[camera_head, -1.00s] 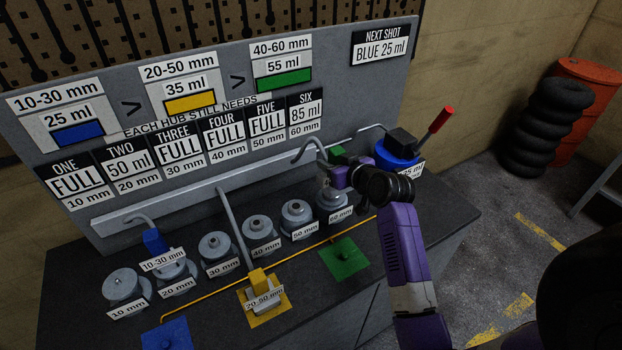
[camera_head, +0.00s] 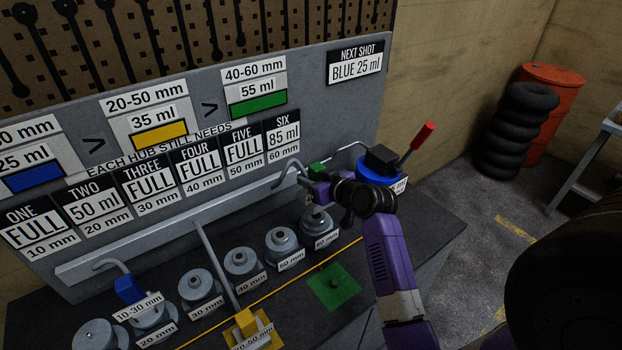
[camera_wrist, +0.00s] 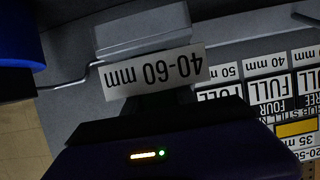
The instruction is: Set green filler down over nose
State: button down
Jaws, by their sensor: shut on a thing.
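The green filler (camera_head: 316,170) is in my gripper (camera_head: 320,188), at the end of a bent grey hose. It is above the 60 mm hub (camera_head: 316,222), the rightmost of the row. My arm and gripper partly cover it, so I cannot tell whether it touches the hub's nose. In the wrist view its white 40-60 mm label (camera_wrist: 155,72) shows upside down in front of my gripper. The fingertips are dark and hard to make out there. The green mat (camera_head: 333,286) in front of the hub is empty.
The blue filler (camera_head: 128,290) is at the 20 mm hub. The yellow filler (camera_head: 246,322) stands on its yellow mat. A blue pump (camera_head: 378,170) with a red-tipped lever stands just right of my gripper. The sign board (camera_head: 200,140) rises behind the hubs.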

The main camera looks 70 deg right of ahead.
jog(key=shift+f+b, duration=1.85)
jog(key=shift+f, duration=0.45)
jog(key=shift+f+b, duration=1.3)
jog(key=shift+f, duration=0.25)
jog(key=c, duration=0.9)
grip_release()
jog(key=shift+f, duration=0.2)
jog(key=shift+b+v, duration=0.4)
jog(key=shift+v, duration=3.55)
jog(key=shift+r, duration=0.15)
